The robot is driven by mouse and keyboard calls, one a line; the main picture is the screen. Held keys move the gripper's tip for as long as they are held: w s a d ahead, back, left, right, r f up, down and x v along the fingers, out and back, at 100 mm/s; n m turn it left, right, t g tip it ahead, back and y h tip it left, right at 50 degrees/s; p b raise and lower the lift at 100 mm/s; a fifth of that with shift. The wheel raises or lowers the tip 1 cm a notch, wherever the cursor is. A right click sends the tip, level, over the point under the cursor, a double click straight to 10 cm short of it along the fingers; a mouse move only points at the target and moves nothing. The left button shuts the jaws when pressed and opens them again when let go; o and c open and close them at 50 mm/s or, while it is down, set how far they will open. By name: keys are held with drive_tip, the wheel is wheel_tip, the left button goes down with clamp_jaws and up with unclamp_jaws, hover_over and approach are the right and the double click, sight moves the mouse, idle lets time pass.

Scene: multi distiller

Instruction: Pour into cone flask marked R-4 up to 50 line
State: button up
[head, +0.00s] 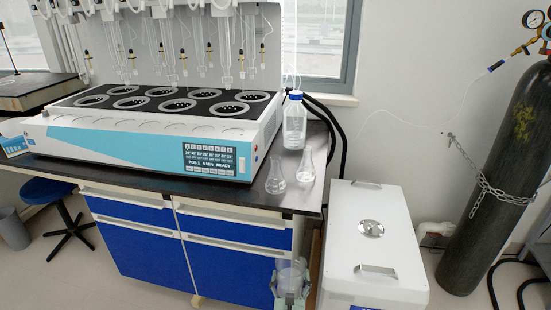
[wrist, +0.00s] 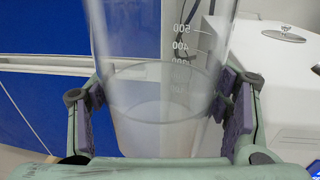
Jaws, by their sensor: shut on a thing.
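My gripper (wrist: 172,125) is shut on a clear glass beaker (wrist: 150,50), with purple pads on both sides of it. The beaker looks upright and has a white scale; 500 and 400 are readable. A ring below the 400 mark looks like a liquid surface. In the head view the beaker (head: 291,273) is low in front of the blue cabinet, below the bench top, with my gripper (head: 290,297) around its lower part. Two clear cone flasks stand on the bench corner: a left flask (head: 276,178) and a right flask (head: 306,168). Their labels are too small to read.
A blue-capped bottle (head: 295,122) stands behind the flasks. The multi distiller (head: 150,145) fills the bench (head: 240,196) to their left. A white box (head: 372,250) with handles stands right of the bench. A chained dark gas cylinder (head: 500,170) is at the far right.

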sight(291, 259)
drive_tip(key=shift+w+a+r, duration=0.1)
drive_tip(key=shift+r, duration=0.1)
drive_tip(key=shift+w+a, duration=0.1)
drive_tip(key=shift+w+a+r, duration=0.2)
drive_tip(key=shift+w+r, duration=0.3)
drive_tip(key=shift+w+d+r, duration=0.2)
drive_tip(key=shift+w+r, duration=0.55)
drive_tip(key=shift+w+d+r, duration=0.2)
drive_tip(key=shift+w+r, duration=0.55)
drive_tip(key=s+a+r+n+g+y, duration=0.3)
drive_tip(key=a+r+n+g+y, duration=0.2)
drive_tip(key=r, duration=1)
drive_tip(key=s+a+r+n+g+y, duration=0.4)
drive_tip(key=a+r+n+g, duration=0.6)
drive_tip(key=r, duration=0.6)
drive_tip(key=s+a+r+n+g+y, duration=0.4)
drive_tip(key=a+r+n+g+y, duration=0.3)
drive_tip(key=a+r+g, duration=0.4)
wheel_tip(291, 259, up, 5)
drive_tip(key=shift+s+a+f+n, duration=0.2)
drive_tip(key=shift+a+n, duration=0.5)
drive_tip(key=shift+a, duration=0.05)
